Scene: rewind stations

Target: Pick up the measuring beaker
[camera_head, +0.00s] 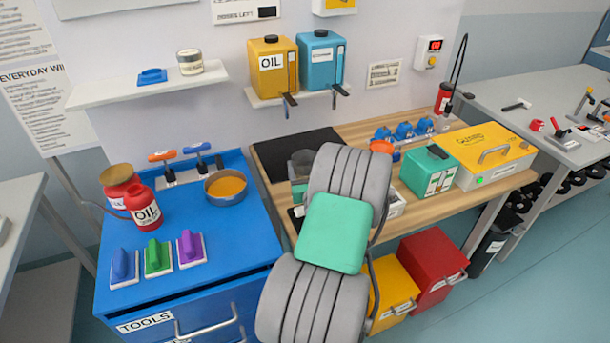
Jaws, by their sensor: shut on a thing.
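A dark, see-through vessel (301,160), which looks like the measuring beaker, shows just left of my raised arm, over the wooden bench. A teal patch shows low on it or just below it. My grey ribbed arm with its teal joint covers its right side and the bench behind. My gripper's fingers are hidden behind my arm, so I cannot see how they meet the beaker or whether it touches the bench.
The wooden bench (440,205) holds a teal box (428,172), a yellow-topped case (485,148) and a black mat (285,148). The blue tool cabinet (215,240) at left carries a red oil can (143,208) and a pan (225,188).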

